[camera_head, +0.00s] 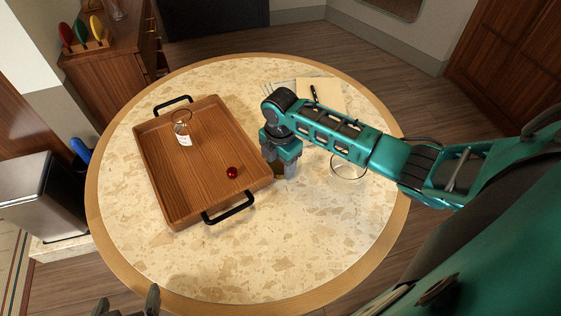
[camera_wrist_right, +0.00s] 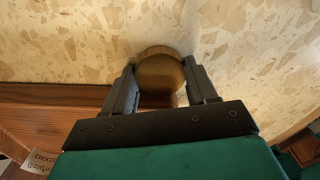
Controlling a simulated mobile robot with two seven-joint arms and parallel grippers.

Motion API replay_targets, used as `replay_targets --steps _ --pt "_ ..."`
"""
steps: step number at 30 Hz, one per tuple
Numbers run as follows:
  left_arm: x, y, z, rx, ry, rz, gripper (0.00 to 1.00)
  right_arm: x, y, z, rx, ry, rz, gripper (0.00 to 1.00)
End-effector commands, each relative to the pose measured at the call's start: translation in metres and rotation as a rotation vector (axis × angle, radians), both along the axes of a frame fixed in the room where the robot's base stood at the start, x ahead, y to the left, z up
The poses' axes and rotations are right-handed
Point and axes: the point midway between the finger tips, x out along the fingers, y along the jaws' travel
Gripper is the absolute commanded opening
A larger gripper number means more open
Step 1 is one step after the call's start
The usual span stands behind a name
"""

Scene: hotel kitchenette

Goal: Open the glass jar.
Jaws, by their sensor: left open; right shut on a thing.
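My right gripper (camera_head: 280,160) points down beside the tray's right edge. In the right wrist view my right gripper (camera_wrist_right: 162,85) is shut on a round, brownish-gold thing (camera_wrist_right: 161,73), with a finger on each side. It shows only as a dark brown patch (camera_head: 279,171) under the gripper in the head view; whether it is a lid or a whole container I cannot tell. A clear glass vessel (camera_head: 347,172) stands right of it, partly behind my right arm. A small clear jar (camera_head: 183,131) with a white label is in the tray. My left gripper (camera_head: 126,305) is open and empty at the bottom edge.
The wooden tray (camera_head: 160,185) with black handles lies on the left of the round stone-topped table (camera_head: 290,250). A red ball (camera_head: 232,172) is in it. Paper (camera_head: 326,90) and a black pen (camera_head: 314,93) lie at the back. The table's front is clear.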

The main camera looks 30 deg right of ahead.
Motion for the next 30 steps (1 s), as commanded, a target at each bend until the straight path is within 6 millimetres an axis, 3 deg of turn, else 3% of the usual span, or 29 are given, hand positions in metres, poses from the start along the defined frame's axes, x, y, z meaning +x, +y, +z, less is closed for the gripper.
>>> replay_targets --steps 9,10,17,25,30 --pt "0.003 0.000 0.001 0.000 -0.006 0.000 0.97 0.000 0.000 -0.003 0.000 0.001 0.000 0.20" --pt "0.003 0.000 0.001 0.000 -0.006 0.000 0.97 0.000 0.000 -0.003 0.000 0.001 0.000 0.59" --pt "0.003 0.000 0.001 0.000 -0.007 0.000 0.97 0.000 0.000 -0.002 0.000 0.001 0.000 0.81" --pt "0.003 0.000 0.002 0.000 -0.007 0.000 0.97 0.000 0.000 -0.001 0.000 0.000 0.000 0.83" --pt "0.003 0.000 0.002 0.001 -0.006 0.001 0.97 0.001 -0.001 0.016 0.000 -0.003 0.000 0.83"
